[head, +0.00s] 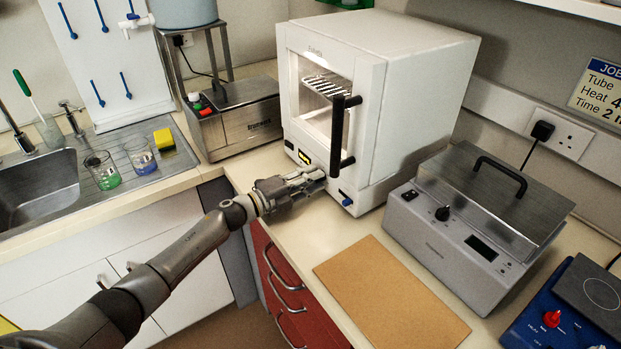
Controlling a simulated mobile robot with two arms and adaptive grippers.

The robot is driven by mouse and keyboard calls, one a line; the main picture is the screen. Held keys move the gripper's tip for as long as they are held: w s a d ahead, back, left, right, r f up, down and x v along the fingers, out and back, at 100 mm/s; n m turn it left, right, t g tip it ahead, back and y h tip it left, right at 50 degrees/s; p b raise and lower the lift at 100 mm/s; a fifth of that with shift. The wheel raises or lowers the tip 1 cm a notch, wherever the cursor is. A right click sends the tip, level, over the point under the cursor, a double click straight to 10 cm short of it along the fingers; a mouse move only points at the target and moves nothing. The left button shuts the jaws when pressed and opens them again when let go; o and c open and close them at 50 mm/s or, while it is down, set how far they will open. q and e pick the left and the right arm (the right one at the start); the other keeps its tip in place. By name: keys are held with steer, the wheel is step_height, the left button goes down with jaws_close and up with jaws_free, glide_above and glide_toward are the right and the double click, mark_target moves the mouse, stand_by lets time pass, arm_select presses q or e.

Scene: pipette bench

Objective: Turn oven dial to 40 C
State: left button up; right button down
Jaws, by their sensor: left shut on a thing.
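The white oven (420,55) stands on the counter, its glass door facing me, with a dark vertical handle (337,135). My left gripper (318,179) is at this strip, between the display and the blue control. It is shut on the oven dial, which its fingers hide, so the dial's setting cannot be read. My right gripper is not in view.
A brown board (390,292) lies on the counter before the oven. A grey lidded bath (455,235) stands to the right, and a steel unit with a red switch (235,118) to the left. A sink (40,185) and beakers are further left.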

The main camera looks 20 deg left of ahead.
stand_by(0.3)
arm_select(q)
steer(key=o, duration=1)
steer(key=shift+o, duration=0.2)
steer(key=v, duration=1.2)
steer(key=shift+a, duration=0.1)
